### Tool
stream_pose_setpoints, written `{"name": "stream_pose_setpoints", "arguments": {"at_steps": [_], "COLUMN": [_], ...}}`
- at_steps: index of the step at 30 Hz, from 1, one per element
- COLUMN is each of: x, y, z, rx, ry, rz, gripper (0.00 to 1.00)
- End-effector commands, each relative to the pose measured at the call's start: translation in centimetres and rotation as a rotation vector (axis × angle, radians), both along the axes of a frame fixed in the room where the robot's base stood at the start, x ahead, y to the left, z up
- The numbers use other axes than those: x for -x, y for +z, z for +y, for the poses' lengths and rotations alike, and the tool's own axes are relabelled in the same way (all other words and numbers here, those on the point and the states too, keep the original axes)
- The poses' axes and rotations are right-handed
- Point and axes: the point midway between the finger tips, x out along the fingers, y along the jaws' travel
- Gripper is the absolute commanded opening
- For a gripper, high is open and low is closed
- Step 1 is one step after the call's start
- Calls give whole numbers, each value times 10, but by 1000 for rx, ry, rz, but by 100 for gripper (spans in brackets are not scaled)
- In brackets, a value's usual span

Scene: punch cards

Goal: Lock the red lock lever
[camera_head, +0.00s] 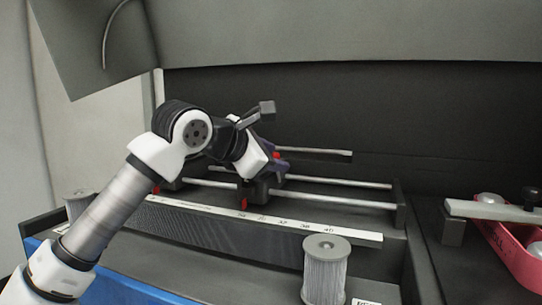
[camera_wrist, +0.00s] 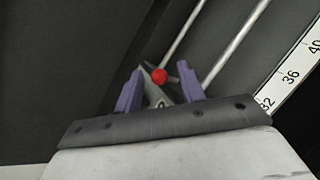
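The red lock lever shows in the wrist view as a round red knob (camera_wrist: 159,75) on a grey metal piece. In the head view a red spot (camera_head: 276,155) beside my gripper appears to be the same knob, mostly hidden. My gripper (camera_wrist: 160,85) has two purple fingers, one on each side of the knob, with visible gaps between them and it. The fingers are apart and do not appear to grip the knob. In the head view my gripper (camera_head: 272,165) is at the dark carriage (camera_head: 256,192) on the rails.
Two metal rails (camera_head: 340,185) run along the machine, with a white number scale (camera_head: 285,220) in front. A ribbed grey cylinder (camera_head: 325,270) stands at the front. A pink tray (camera_head: 512,250) lies at the right. A dark wall (camera_head: 400,110) rises behind, under a grey cover (camera_head: 350,35).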

Motion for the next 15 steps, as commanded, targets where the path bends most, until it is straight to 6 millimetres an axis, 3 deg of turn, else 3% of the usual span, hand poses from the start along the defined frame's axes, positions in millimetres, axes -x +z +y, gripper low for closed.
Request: {"name": "stream_pose_setpoints", "arguments": {"at_steps": [8,15], "x": [9,47], "y": [4,23], "z": [7,36], "rx": [-1,0], "ry": [1,5], "rz": [1,-2], "gripper": [39,39]}}
